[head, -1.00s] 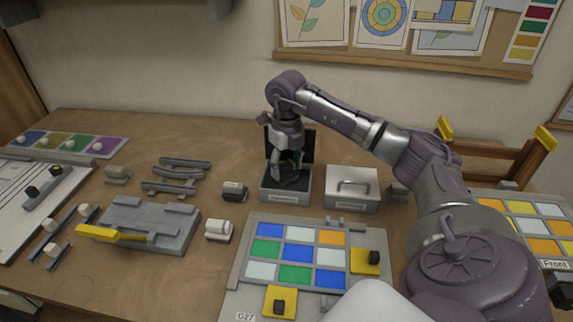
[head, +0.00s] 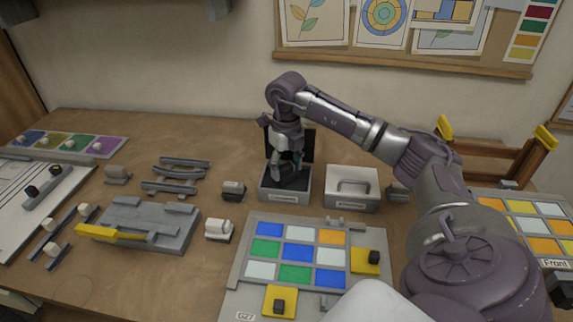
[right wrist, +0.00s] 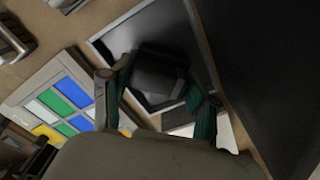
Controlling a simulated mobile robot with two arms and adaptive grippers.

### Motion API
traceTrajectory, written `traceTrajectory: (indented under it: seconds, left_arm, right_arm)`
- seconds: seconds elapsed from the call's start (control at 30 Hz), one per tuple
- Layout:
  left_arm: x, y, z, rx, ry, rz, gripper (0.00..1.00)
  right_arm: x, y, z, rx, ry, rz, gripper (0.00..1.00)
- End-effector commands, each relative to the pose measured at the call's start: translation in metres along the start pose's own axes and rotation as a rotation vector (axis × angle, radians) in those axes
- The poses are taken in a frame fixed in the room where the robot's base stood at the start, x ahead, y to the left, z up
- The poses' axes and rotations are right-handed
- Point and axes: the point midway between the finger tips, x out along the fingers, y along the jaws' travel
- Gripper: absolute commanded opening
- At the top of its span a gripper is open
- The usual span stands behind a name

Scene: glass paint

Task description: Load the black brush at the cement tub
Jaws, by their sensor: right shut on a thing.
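A grey open tub (head: 284,196) with a raised dark lid (head: 303,143) stands at the middle back of the table; its front label is too small to read. My right gripper (head: 288,166) points down into this tub. It is shut on a black brush (right wrist: 158,75), whose dark block shows between the green-lined fingers in the right wrist view. The brush's lower end is down inside the tub; whether it touches the contents is hidden. My left gripper is not in view.
A closed, handled metal box (head: 352,190) stands just right of the tub. A panel of coloured glass squares (head: 240,280) lies in front. A small black-and-white block (head: 234,190) and a grey fixture (head: 150,222) are to the left.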

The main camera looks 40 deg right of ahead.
Motion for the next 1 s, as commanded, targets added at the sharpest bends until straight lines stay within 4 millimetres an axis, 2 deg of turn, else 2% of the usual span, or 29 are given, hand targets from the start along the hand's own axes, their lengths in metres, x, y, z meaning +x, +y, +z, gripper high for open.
traceTrajectory:
  seconds: [0.57, 1.0]
  left_arm:
    - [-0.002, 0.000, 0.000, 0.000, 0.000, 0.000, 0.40]
    - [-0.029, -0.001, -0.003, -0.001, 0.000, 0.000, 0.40]
  right_arm:
    - [0.000, 0.000, -0.001, -0.001, 0.004, 0.000, 0.32]
    - [-0.035, 0.000, 0.000, 0.000, 0.003, 0.000, 0.32]
